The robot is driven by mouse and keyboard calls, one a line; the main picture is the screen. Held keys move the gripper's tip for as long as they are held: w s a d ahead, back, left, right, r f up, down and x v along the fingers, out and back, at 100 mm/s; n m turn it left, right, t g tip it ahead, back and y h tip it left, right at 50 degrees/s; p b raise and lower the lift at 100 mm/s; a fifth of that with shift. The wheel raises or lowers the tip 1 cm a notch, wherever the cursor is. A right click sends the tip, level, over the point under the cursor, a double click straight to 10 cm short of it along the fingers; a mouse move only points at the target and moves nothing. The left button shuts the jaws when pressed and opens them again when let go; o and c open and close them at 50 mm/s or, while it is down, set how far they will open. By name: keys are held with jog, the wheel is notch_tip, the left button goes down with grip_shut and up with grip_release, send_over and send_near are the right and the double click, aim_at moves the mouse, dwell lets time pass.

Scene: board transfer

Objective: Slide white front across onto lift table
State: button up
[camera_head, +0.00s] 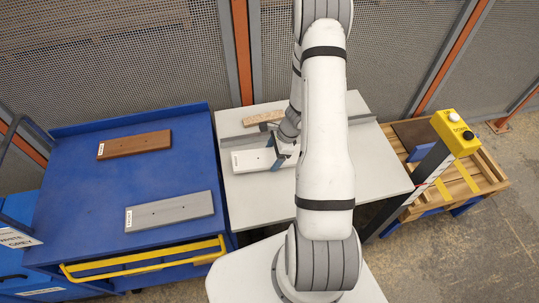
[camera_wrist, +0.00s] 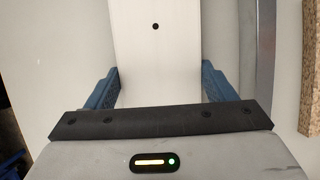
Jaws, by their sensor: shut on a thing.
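The white front (camera_head: 250,161) is a pale flat board with a label at its left end. It lies over the left part of the light grey table (camera_head: 375,175), left of my arm. My gripper (camera_head: 279,160) is shut on it near its right end. In the wrist view the white front (camera_wrist: 156,45) runs away from my gripper (camera_wrist: 158,82), with a blue finger on each long side and a dark hole in its face. My arm hides its right end in the head view. I cannot tell if it touches the tabletop.
A grey rail (camera_head: 240,138) and a chipboard strip (camera_head: 263,118) lie behind the front. The blue cart (camera_head: 90,185) at left holds a brown front (camera_head: 135,145) and a grey front (camera_head: 170,212). A yellow button box (camera_head: 455,132) stands at right by a pallet (camera_head: 470,182).

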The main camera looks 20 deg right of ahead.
jog(key=o, duration=1.2)
jog(key=shift+c, duration=0.2)
jog(key=shift+r, duration=0.1)
jog(key=v, duration=0.7)
jog(key=shift+d+r+b, duration=0.15)
jog(key=shift+r+b, duration=0.1)
jog(key=shift+b, duration=0.05)
